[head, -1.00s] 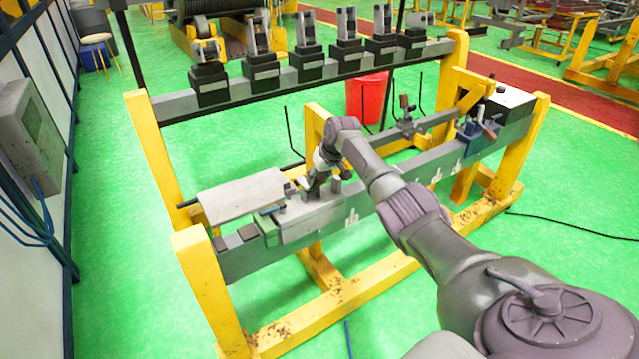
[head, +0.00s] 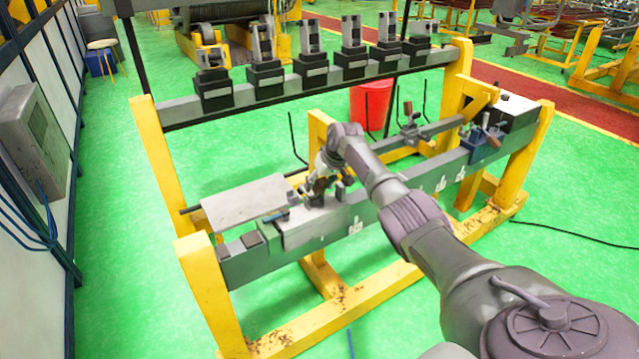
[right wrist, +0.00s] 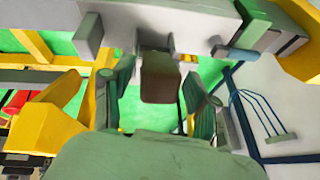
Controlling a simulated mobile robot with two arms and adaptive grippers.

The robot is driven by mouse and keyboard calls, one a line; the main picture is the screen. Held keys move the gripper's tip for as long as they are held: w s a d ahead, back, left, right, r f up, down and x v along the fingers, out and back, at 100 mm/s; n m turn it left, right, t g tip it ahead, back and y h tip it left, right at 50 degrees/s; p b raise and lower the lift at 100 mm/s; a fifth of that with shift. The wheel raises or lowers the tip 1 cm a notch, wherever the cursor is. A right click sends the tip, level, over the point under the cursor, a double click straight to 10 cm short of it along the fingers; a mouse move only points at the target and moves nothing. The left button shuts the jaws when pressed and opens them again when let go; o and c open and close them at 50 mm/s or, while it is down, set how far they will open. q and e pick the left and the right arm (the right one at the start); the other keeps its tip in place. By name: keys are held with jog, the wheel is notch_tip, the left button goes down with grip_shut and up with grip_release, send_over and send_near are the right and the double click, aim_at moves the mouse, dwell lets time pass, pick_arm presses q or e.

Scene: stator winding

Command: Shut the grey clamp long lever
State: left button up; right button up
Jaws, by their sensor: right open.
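The grey clamp (head: 270,228) is at the left end of the frame's front beam, with a small blue-grey handle (right wrist: 237,53) showing in the right wrist view. My right gripper (head: 318,188) is low over the beam just right of the clamp. In the right wrist view its two fingers (right wrist: 160,88) are spread apart. A brown block (right wrist: 161,78), which looks like the end of the long lever, shows between them, and I see no clear contact. In the head view my gripper and wrist hide most of the lever. My left gripper is not in view.
A flat grey plate (head: 243,202) lies left of the gripper. A blue clamp (head: 482,152) stands at the beam's right end. Several black holders line the rear rail (head: 180,106). Yellow posts (head: 208,295) bound the frame. A red bucket (head: 370,105) stands behind.

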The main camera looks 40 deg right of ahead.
jog(key=shift+s+d+r, duration=0.1)
jog(key=shift+s+r, duration=0.05)
jog(key=shift+s, duration=0.05)
jog(key=v, duration=1.1)
jog(key=shift+r, duration=0.3)
jog(key=shift+f, duration=0.1)
